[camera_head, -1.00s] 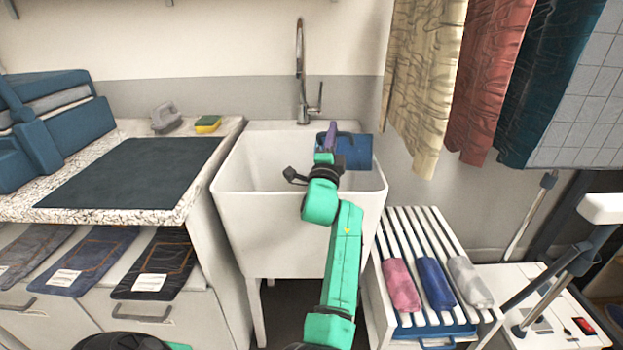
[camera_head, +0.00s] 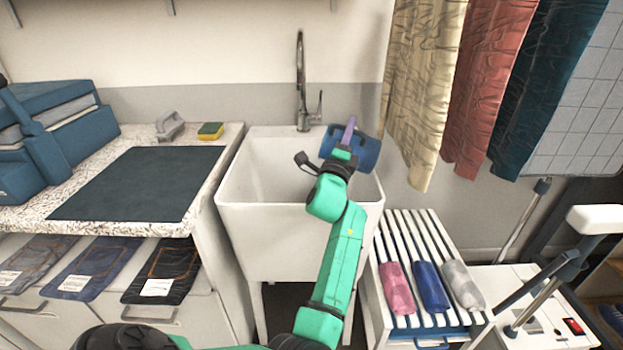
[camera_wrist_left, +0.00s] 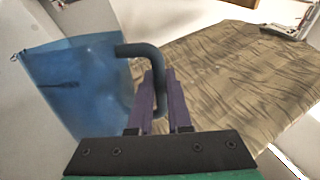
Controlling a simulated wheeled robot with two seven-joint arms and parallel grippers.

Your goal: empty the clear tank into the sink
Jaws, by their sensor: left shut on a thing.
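The tank (camera_head: 368,155) is a blue see-through container with a dark handle. It is over the right rear part of the white sink (camera_head: 232,190) and looks tilted. My left gripper (camera_head: 349,130) has purple fingers and is shut on the tank's handle. In the left wrist view the handle (camera_wrist_left: 138,49) passes between the fingertips (camera_wrist_left: 160,80), and the tank wall (camera_wrist_left: 85,90) is on the left. I cannot tell whether any liquid is inside. My left wrist hides part of the tank and basin. My right gripper is not in view.
A tall faucet (camera_head: 301,85) stands behind the sink. Hanging cloths (camera_head: 418,90) are close at its right. A counter with a dark mat (camera_head: 135,183), a sponge (camera_head: 210,131) and a grey-handled brush (camera_head: 169,126) is at left. A slatted rack (camera_head: 401,230) holds rolled cloths at right.

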